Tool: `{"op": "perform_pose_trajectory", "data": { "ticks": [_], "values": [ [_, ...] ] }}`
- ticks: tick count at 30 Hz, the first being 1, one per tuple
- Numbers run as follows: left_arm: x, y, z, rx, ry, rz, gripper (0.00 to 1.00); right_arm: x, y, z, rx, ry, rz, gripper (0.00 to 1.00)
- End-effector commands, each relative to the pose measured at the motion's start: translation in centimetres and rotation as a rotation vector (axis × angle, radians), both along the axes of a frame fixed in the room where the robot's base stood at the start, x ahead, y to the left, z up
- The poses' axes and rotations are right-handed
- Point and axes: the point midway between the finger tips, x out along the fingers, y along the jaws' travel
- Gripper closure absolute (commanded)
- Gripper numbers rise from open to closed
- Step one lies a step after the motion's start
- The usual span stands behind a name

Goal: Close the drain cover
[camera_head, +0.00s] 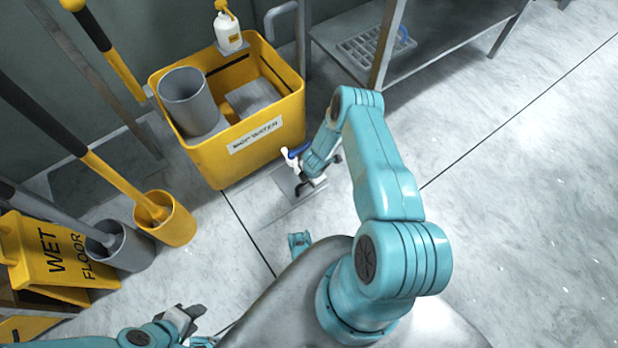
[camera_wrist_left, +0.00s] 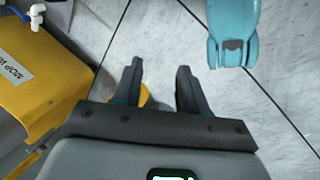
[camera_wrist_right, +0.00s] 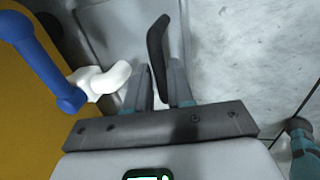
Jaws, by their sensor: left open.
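The drain cover seems to be the grey plate (camera_head: 288,183) at the floor in front of the mop-water bucket. It also shows as a flat grey panel in the right wrist view (camera_wrist_right: 118,32); whether it lies flat or tilted is unclear. A dark curved bar (camera_wrist_right: 157,45), perhaps its handle, runs down between the fingers of my right gripper (camera_wrist_right: 161,78). Those fingers are close around the bar, but a firm grip cannot be made out. My left gripper (camera_head: 190,318) is open and empty at the lower left, far from the plate; it also shows in the left wrist view (camera_wrist_left: 158,75).
The yellow mop-water bucket (camera_head: 215,160) stands right behind the plate. Its white tap with a blue lever (camera_wrist_right: 65,95) is close beside my right gripper. Yellow (camera_head: 170,225) and grey (camera_head: 125,252) tool holders and a wet-floor sign (camera_head: 60,255) stand left.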

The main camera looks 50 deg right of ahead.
Motion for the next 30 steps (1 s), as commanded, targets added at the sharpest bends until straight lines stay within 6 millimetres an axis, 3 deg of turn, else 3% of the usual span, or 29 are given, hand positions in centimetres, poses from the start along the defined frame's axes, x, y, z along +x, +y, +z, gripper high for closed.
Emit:
{"op": "perform_pose_trajectory", "data": {
  "ticks": [9, 13, 21, 30],
  "values": [
    [0.0, 0.0, 0.0, 0.000, 0.000, 0.000, 0.58, 0.0, -0.1, 0.0, 0.002, 0.000, 0.000, 0.58],
    [-0.1, -0.1, 0.8, 0.000, 0.002, -0.003, 0.58, -0.1, -0.1, 1.0, 0.003, -0.001, 0.002, 0.58],
    [-0.8, -0.8, 4.4, -0.006, 0.015, -0.032, 0.58, -1.3, 0.1, 7.5, 0.002, 0.000, 0.001, 0.58],
    [-1.3, -1.2, 6.6, -0.009, 0.022, -0.049, 0.58, -2.6, 0.5, 14.0, 0.002, 0.000, 0.000, 0.58]
  ]
}}
